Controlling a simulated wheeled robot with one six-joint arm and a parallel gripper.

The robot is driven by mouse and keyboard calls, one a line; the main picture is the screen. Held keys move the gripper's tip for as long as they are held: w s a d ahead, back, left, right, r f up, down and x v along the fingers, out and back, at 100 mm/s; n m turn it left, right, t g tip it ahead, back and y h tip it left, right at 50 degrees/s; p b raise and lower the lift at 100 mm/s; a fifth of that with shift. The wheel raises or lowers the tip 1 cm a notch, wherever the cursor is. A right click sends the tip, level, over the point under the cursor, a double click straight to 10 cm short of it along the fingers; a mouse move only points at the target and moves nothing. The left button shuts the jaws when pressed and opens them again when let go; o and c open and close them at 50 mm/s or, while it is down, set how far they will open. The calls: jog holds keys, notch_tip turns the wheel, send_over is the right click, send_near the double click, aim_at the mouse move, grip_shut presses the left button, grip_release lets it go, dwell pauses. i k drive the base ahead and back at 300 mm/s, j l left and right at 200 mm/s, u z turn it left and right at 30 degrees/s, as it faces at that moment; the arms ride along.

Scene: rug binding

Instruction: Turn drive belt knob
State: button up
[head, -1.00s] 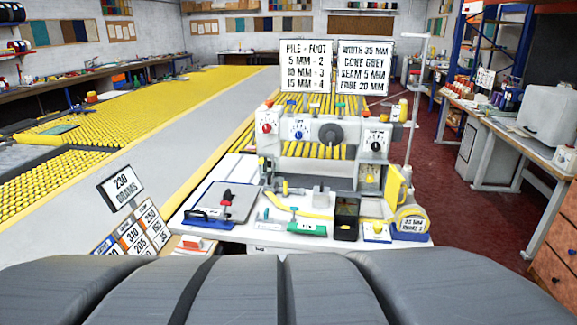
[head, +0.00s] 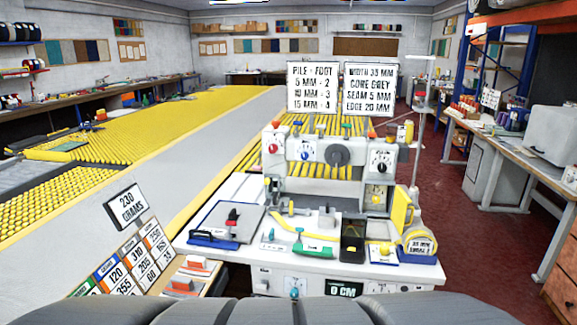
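The white binding machine (head: 325,172) stands on a white table straight ahead. Its upper face carries a red knob (head: 272,148), a blue knob (head: 306,149), a large dark round knob (head: 337,152) and a black-marked dial (head: 381,160). A smaller dial (head: 376,193) sits lower right. The table's front panel has a teal knob (head: 294,292), a pale dial and a display reading 0 CM (head: 344,289). No label in view tells me which one is the drive belt knob. My gripper is not in view.
On the white table (head: 205,258) lie a clamp plate (head: 226,222), a green-handled tool (head: 314,249), a dark box (head: 352,237) and a tape measure (head: 419,243). A rack of numbered cards (head: 133,257) stands at left. Red floor (head: 475,240) is clear at right.

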aim_at(376, 200)
jog(key=i+l, duration=0.1)
jog(key=i, duration=0.9)
